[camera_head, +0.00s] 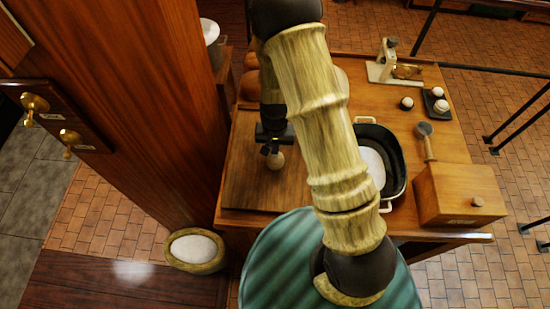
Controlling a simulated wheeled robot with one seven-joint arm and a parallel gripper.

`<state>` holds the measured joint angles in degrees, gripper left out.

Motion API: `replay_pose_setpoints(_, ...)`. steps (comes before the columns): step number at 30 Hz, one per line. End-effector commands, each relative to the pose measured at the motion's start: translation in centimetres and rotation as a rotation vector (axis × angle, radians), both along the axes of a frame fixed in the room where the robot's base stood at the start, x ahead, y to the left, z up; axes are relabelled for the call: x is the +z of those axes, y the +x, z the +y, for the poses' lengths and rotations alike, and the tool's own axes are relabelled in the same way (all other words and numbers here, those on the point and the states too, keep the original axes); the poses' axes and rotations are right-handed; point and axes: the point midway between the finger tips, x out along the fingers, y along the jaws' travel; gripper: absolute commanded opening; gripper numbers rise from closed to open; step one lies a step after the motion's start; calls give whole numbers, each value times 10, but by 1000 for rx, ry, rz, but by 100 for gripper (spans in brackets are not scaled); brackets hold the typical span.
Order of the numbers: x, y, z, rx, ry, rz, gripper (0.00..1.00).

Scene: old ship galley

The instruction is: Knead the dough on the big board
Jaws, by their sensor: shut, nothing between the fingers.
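The big board (241,185) is a flat brown wooden board on the left part of the wooden table. My gripper (271,149) is over the board, pointing down, with its fingers shut. My arm crosses the middle of the view and hides part of the table right of the board.
A dark pan (397,153) with something white inside stands right of my arm. A wooden box (458,195) is at the front right, a scoop-like tool (426,138) behind it. Brown rounded things (250,86) stand behind the board. A wooden pillar (150,90) rises close on the left.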

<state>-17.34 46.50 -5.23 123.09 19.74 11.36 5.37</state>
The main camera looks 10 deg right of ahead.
Motion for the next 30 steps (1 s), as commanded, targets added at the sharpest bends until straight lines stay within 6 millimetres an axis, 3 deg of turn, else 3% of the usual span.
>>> replay_pose_setpoints(30,-14,1,0,0,0,-3,0)
